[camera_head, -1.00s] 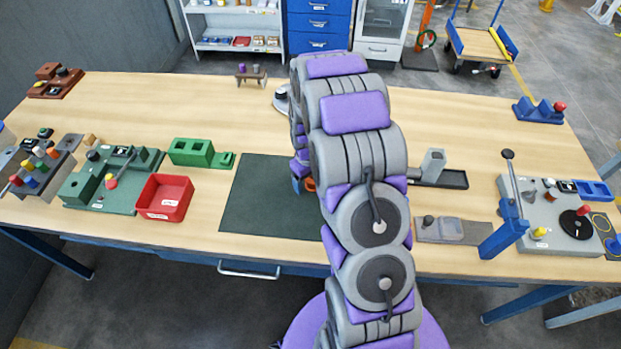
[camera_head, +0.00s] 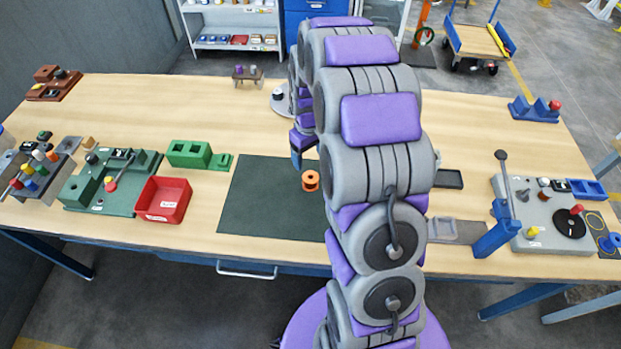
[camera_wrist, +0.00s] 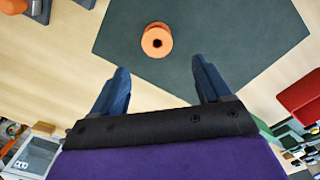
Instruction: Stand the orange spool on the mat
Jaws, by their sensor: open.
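The orange spool (camera_head: 310,181) stands upright on the dark green mat (camera_head: 262,205), near the mat's right side. In the wrist view the spool (camera_wrist: 156,40) shows its top flange and centre hole, and it stands on the mat (camera_wrist: 215,30) near its edge. My gripper (camera_wrist: 160,80) is open and empty, with its two blue fingers apart and the spool beyond the fingertips, touching neither. In the head view my gripper (camera_head: 298,160) is partly hidden by my arm, above and behind the spool.
A red bin (camera_head: 163,200) and green blocks (camera_head: 190,153) stand left of the mat. A grey panel with a lever (camera_head: 545,213) is at the right. My arm hides part of the table's middle. The mat's left part is clear.

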